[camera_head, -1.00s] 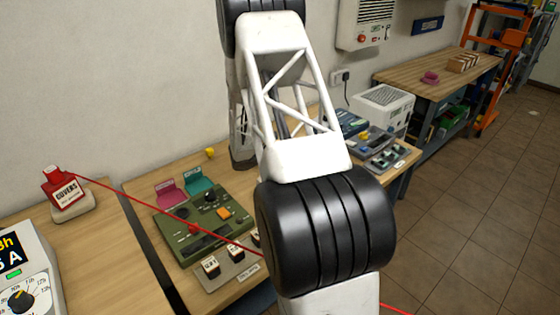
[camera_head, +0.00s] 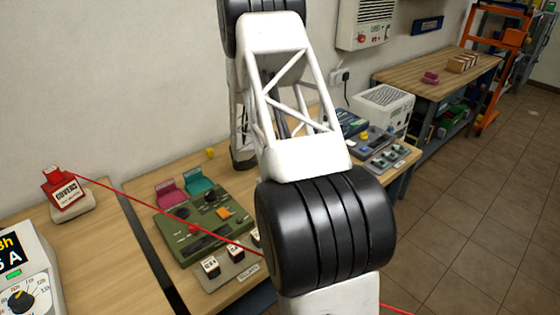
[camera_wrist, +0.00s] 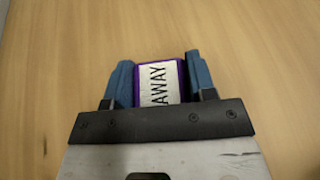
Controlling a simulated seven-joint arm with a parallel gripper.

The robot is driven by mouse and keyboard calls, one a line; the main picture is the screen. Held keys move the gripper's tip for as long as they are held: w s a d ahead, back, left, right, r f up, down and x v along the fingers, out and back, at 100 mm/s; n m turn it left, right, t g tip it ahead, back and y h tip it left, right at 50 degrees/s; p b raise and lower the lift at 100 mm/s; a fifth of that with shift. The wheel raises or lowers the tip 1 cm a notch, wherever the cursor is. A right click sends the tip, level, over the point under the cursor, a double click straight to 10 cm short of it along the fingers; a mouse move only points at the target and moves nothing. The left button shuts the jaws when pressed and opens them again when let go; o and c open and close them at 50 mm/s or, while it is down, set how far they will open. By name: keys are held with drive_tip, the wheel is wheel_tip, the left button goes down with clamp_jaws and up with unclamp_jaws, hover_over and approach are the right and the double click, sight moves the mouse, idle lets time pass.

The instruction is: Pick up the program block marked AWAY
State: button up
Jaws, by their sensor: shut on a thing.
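The AWAY block (camera_wrist: 161,82) shows in the wrist view, purple at its edges with a white label reading AWAY. It sits between the two blue fingers of my gripper (camera_wrist: 160,80), which is shut on it. Wood surface shows around the block; I cannot tell whether the block touches it or is held above it. In the head view my gripper and the block are hidden behind my arm.
A green panel (camera_head: 190,245) with a pink and a teal flap stands on the bench, with white-labelled blocks (camera_head: 211,267) on a grey base before it. A red cord crosses from the red GUVERS block (camera_head: 64,190). A grey device (camera_head: 384,108) stands behind, right.

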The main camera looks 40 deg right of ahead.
drive_tip(key=shift+r, duration=5)
